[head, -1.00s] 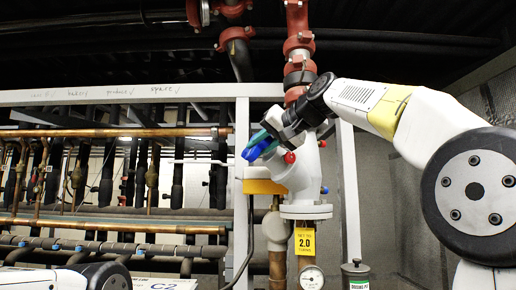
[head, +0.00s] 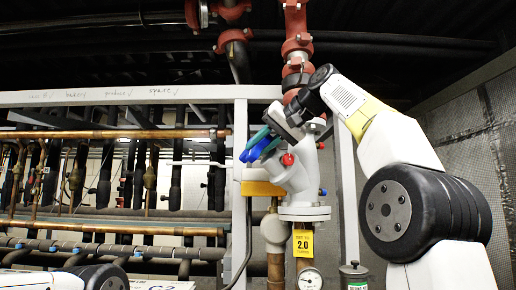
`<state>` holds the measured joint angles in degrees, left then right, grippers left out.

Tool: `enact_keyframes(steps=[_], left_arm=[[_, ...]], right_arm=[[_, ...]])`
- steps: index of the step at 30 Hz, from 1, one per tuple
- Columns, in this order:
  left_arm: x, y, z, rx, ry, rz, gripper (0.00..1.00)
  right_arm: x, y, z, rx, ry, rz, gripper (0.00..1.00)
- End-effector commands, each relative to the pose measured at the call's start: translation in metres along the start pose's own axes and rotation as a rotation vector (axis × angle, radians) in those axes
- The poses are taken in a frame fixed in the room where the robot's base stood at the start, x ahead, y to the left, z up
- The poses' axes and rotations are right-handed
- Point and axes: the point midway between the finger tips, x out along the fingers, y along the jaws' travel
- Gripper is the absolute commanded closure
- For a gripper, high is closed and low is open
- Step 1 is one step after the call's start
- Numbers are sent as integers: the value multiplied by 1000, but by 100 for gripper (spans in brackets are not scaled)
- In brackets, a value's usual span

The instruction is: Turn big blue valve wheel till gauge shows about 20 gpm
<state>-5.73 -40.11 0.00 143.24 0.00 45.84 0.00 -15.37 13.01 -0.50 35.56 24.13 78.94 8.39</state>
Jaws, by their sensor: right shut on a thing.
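The big blue valve wheel (head: 258,148) sits tilted on the upper left end of the white valve body (head: 297,183). My right gripper (head: 272,132) reaches in from the upper right and is shut on the wheel's rim; the arm and gripper hide part of the wheel. A round gauge (head: 309,279) with a white face shows at the bottom, partly cut off; its reading is too small to tell. My left arm shows only as a link at the lower left, and its gripper is out of view.
A yellow 2.0 tag (head: 303,243) hangs below the valve flange. Red pipe couplings (head: 297,50) rise above the valve. A grey frame post (head: 241,190) stands left of it, with copper pipes (head: 110,132) beyond. A dark canister (head: 354,275) is at lower right.

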Motion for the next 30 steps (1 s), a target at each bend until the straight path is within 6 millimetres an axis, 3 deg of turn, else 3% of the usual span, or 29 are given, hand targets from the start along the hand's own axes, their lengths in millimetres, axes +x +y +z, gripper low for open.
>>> enact_keyframes(steps=[6, 7, 9, 10, 20, 30], left_arm=[[0, 0, 0, 0, 0, 0, 0], [0, 0, 0, 0, 0, 0, 0], [0, 0, 0, 0, 0, 0, 0], [0, 0, 0, 0, 0, 0, 0], [0, 0, 0, 0, 0, 0, 0], [0, 0, 0, 0, 0, 0, 0]], right_arm=[[0, 0, 0, 0, 2, 0, 100], [0, 0, 0, 0, 2, 0, 74], [0, 0, 0, 0, 2, 0, 60], [0, 0, 0, 0, 2, 0, 58], [-2, 0, 0, 0, 2, 0, 58], [-54, 1, -1, 1, 6, 1, 58]])
